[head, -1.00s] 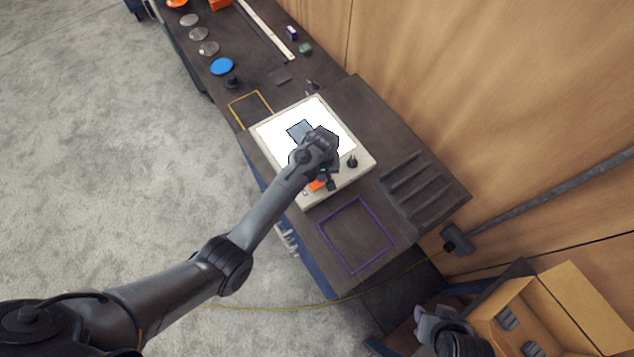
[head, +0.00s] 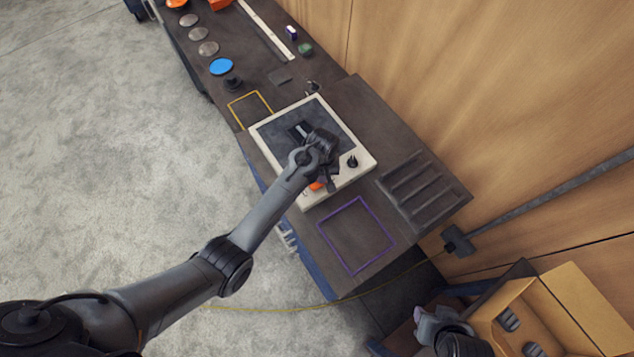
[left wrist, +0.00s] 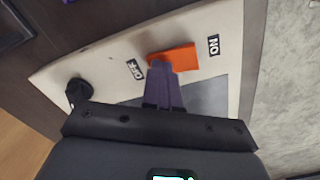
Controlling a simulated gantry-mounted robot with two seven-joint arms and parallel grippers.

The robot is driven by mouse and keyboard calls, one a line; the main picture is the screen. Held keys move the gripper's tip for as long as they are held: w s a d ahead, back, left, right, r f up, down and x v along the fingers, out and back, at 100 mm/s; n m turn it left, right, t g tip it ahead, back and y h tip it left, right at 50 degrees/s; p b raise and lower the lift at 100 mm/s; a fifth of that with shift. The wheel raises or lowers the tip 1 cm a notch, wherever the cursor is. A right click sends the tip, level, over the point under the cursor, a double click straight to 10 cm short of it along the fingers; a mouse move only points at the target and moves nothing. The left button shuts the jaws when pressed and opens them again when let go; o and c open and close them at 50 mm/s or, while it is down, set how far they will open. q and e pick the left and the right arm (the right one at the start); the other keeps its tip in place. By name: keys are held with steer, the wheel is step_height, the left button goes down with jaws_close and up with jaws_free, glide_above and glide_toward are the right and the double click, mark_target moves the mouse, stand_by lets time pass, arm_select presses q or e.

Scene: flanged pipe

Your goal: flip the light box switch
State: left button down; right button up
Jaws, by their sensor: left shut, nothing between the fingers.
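The light box (head: 362,165) is a cream-framed panel on the dark bench, and its screen (head: 272,133) is dark grey and unlit. Its orange switch (left wrist: 176,56) lies between the OFF label (left wrist: 135,69) and the ON label (left wrist: 213,46) in the left wrist view. A bit of the orange switch also shows in the head view (head: 316,186). My left gripper (left wrist: 160,68) is shut and empty, its fingertips at the OFF-side end of the switch, seemingly touching it. In the head view my left gripper (head: 328,184) hangs over the box's front part and hides some of the screen.
A black knob (head: 352,161) stands on the box's frame. A purple outlined square (head: 358,205) and a slotted rack (head: 418,187) lie nearby on the bench. A yellow outlined square (head: 238,96) is behind. An open cardboard box (head: 590,300) is at lower right.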

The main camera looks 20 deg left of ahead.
arm_select(q)
steer(key=shift+r, duration=0.1)
step_height(320, 180, up, 3)
steer(key=p, duration=0.2)
steer(key=shift+f+p, duration=0.2)
steer(key=shift+p, duration=0.15)
steer(key=shift+r, duration=2.05)
steer(key=shift+s, duration=0.1)
